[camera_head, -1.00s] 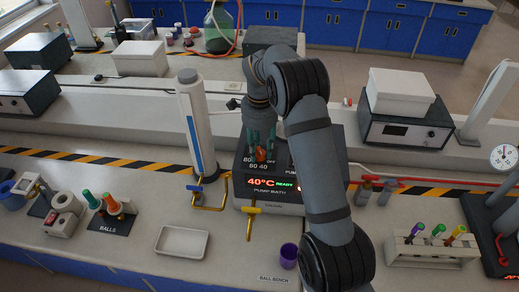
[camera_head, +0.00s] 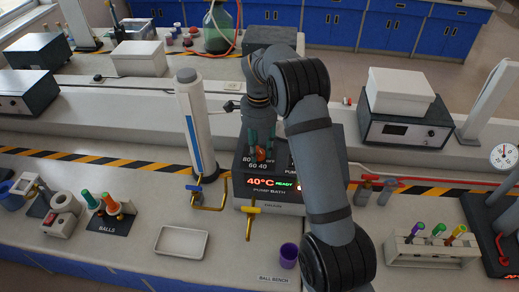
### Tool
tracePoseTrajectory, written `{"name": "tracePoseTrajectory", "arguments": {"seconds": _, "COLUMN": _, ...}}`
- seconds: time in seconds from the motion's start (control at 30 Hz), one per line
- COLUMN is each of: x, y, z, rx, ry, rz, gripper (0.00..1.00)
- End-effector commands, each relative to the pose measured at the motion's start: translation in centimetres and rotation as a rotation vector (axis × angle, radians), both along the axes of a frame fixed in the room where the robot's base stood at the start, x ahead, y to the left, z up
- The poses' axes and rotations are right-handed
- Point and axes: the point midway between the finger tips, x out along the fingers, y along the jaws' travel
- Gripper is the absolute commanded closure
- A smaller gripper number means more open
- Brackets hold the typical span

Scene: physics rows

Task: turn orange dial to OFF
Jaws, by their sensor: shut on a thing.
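The pump bath (camera_head: 245,196) stands on the bench in the middle, with its display reading 40°C READY. The orange dial (camera_head: 261,154) sits on its top panel, with the labels 80, 60, 40 and OFF around it. My gripper (camera_head: 262,144) points down over the panel with its greenish fingers on either side of the dial, shut on it. The fingers and wrist hide part of the dial, so I cannot tell exactly where its pointer stands. My arm covers the right part of the bath.
A white tray (camera_head: 182,242), a purple cup (camera_head: 289,255) and a yellow drain tap (camera_head: 250,211) are in front of the bath. A tall white cylinder (camera_head: 194,120) stands close on its left. A rack of tubes (camera_head: 432,252) is on the right.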

Motion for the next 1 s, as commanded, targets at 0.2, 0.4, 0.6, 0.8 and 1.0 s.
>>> {"name": "tracePoseTrajectory", "arguments": {"seconds": 0.2, "x": -0.15, "y": 0.25, "z": -0.07, "rx": 0.004, "ry": 0.002, "rz": 0.182, "gripper": 0.95}}
{"name": "tracePoseTrajectory", "arguments": {"seconds": 0.4, "x": -0.20, "y": 0.26, "z": -0.05, "rx": 0.003, "ry": 0.003, "rz": 0.350, "gripper": 0.95}}
{"name": "tracePoseTrajectory", "arguments": {"seconds": 0.6, "x": -0.25, "y": 0.23, "z": -0.04, "rx": 0.003, "ry": 0.004, "rz": 0.492, "gripper": 0.95}}
{"name": "tracePoseTrajectory", "arguments": {"seconds": 0.8, "x": -0.27, "y": 0.19, "z": -0.05, "rx": 0.004, "ry": 0.004, "rz": 0.587, "gripper": 0.95}}
{"name": "tracePoseTrajectory", "arguments": {"seconds": 1.0, "x": -0.32, "y": 0.19, "z": -0.07, "rx": 0.004, "ry": 0.005, "rz": 0.635, "gripper": 0.95}}
